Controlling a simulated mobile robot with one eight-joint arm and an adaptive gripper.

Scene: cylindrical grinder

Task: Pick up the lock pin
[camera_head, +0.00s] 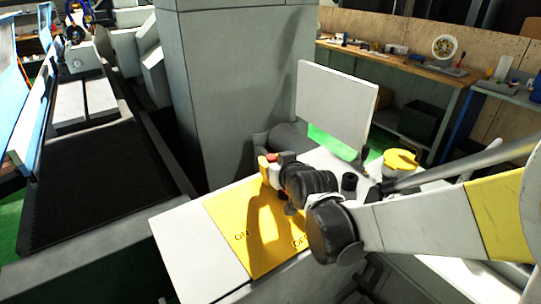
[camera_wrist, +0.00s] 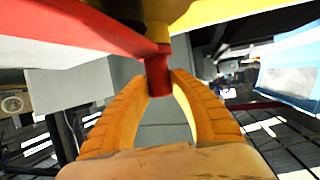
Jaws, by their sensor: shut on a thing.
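The lock pin appears to be the red cylindrical piece (camera_wrist: 158,77) between my fingertips in the wrist view. A red bar and a yellow part adjoin it at the top of that view; where one ends and the other begins is unclear. My gripper (camera_wrist: 160,84) has its orange fingers closed on the red piece from both sides. In the head view, my gripper (camera_head: 263,167) is above the far edge of a yellow panel (camera_head: 225,215) marked ON and OFF. A small bit of red (camera_head: 271,157) shows at the fingers; my wrist hides the rest.
A grey column (camera_head: 220,90) stands just behind the panel. An upright white plate (camera_head: 337,105) is to the right, with a yellow knob (camera_head: 400,160) near it. A wooden workbench (camera_head: 420,68) stands at the back right. A dark machine bed (camera_head: 95,175) lies left.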

